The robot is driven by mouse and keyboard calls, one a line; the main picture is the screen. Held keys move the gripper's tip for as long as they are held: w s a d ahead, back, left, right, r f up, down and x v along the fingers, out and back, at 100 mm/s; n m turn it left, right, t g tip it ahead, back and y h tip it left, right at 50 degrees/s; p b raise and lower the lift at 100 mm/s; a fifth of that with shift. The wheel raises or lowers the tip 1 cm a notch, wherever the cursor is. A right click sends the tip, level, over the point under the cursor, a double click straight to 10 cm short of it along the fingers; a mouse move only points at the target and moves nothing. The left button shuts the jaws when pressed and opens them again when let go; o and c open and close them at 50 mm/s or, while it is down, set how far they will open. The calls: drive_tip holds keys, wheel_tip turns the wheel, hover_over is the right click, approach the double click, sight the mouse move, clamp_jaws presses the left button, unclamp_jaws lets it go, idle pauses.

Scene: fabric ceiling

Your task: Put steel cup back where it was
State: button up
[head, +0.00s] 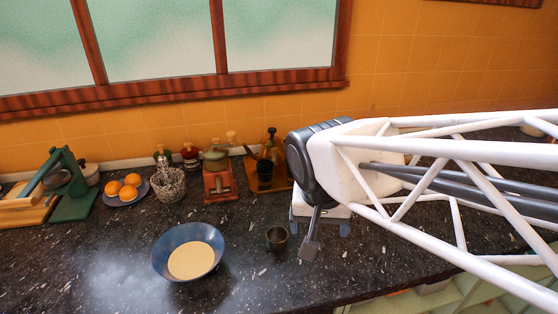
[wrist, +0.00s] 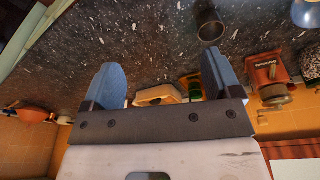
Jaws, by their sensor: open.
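The steel cup (head: 277,238) is small and dark and stands upright on the black speckled counter, just right of the blue bowl. It also shows in the wrist view (wrist: 210,27), near the top, beyond the right fingertip. My gripper (head: 320,230) is right of the cup, above the counter. Its blue fingers are spread wide in the wrist view (wrist: 163,72), with nothing between them. The cup is outside the fingers and apart from them. My arm hides part of the counter at the right.
A blue bowl (head: 160,260) with a pale inside stands left of the cup. Behind are a red grinder (head: 218,184), a glass basket (head: 168,185), a plate of oranges (head: 124,189) and a green press (head: 70,190). The counter's front edge is near the cup's right.

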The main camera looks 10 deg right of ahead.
drive_tip(key=shift+s+d+r+n+t+y, duration=0.15)
drive_tip(key=shift+s+d+r+n, duration=0.1)
drive_tip(key=shift+s+n, duration=0.45)
drive_tip(key=shift+s+d+r+n+t+y, duration=0.1)
drive_tip(key=shift+s+d+n+y, duration=0.15)
drive_tip(key=shift+s+n, duration=0.45)
drive_tip(key=shift+s+d+r+n+t+y, duration=0.1)
drive_tip(key=shift+s+d+r+n, duration=0.25)
drive_tip(key=shift+s, duration=0.55)
drive_tip(key=shift+a+f, duration=0.1)
drive_tip(key=shift+f, duration=0.05)
